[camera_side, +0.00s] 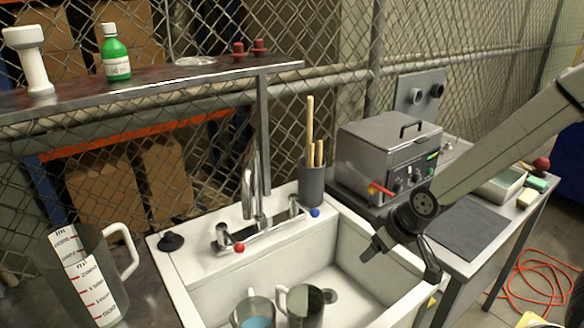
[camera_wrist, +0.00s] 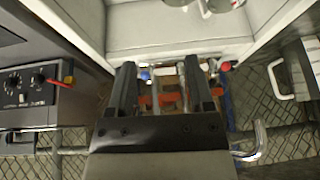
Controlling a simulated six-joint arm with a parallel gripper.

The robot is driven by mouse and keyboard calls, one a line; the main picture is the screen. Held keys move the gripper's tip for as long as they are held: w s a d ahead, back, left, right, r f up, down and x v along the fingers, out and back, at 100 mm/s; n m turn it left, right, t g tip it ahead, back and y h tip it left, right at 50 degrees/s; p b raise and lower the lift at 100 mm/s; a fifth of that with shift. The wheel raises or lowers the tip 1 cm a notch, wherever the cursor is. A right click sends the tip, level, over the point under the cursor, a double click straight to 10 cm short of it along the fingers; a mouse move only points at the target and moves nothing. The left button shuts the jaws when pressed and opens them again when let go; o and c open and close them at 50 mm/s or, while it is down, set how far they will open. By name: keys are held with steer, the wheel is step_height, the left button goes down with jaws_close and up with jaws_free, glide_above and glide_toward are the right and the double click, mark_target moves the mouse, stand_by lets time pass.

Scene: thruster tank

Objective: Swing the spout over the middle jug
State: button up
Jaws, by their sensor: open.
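The chrome spout (camera_side: 249,180) rises behind the white sink, between a red-tipped tap handle (camera_side: 239,248) and a blue-tipped one (camera_side: 315,212). It does not visibly reach over any jug. In the sink stand a jug with blue liquid (camera_side: 254,312) and a darker jug (camera_side: 303,308) to its right, both cut by the lower edge; I cannot tell which is the middle one. My gripper (camera_side: 402,262) is open and empty above the sink's right side, apart from the spout. In the wrist view its fingers (camera_wrist: 160,68) appear either side of the blue tap knob (camera_wrist: 145,74).
A steel box machine (camera_side: 388,150) with a red lever and a grey holder with sticks (camera_side: 312,183) stand at the back right. A shelf (camera_side: 150,75) hangs behind.

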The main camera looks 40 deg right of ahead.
steer(key=w+a+r+t+y, duration=0.1)
steer(key=w+a+r+t, duration=0.15)
steer(key=w+a, duration=0.25)
steer(key=w+a+r+t, duration=0.1)
steer(key=w+a+t, duration=0.3)
steer(key=w+a, duration=0.1)
steer(key=t+h, duration=0.2)
steer(key=t, duration=0.4)
glide_toward(250, 205)
steer(key=shift+m, duration=0.3)
steer(key=shift+w+f, duration=0.15)
steer(key=shift+w, duration=2.35)
steer(key=shift+w+d, duration=0.1)
steer(key=shift+w, duration=3.8)
jaws_close()
